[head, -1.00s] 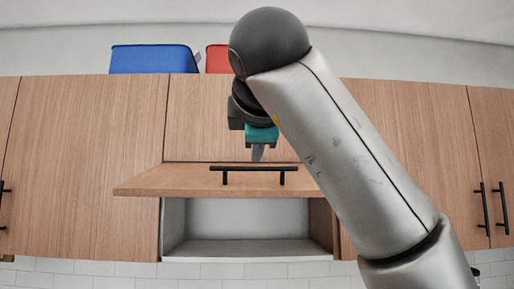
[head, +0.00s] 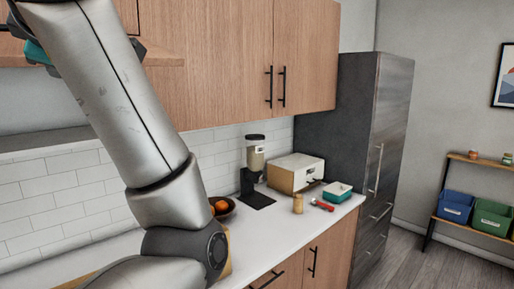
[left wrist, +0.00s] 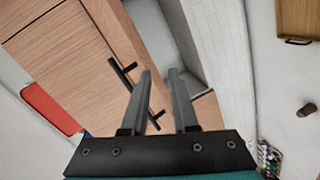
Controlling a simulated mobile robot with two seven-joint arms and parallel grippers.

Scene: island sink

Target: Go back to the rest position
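My left arm rises from the bottom left of the head view. Its teal-bodied left gripper (head: 36,52) is at the upper left edge, partly hidden by the arm and cut off. In the left wrist view the left gripper (left wrist: 159,72) has two grey fingers apart with nothing between them. The raised wooden cabinet door (left wrist: 72,62) lies beyond them, with its black handle (left wrist: 121,76) beside and partly behind the left finger. The pale cabinet inside shows behind the fingers. My right gripper is not in view.
The white counter (head: 262,235) holds a coffee grinder (head: 256,160), a toaster oven (head: 295,172), a teal-and-white container (head: 337,191), a jar (head: 298,204) and a fruit bowl (head: 222,208). A tall dark fridge (head: 350,140) and a shelf with blue (head: 454,207) and green bins (head: 492,218) stand right. Floor beyond looks clear.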

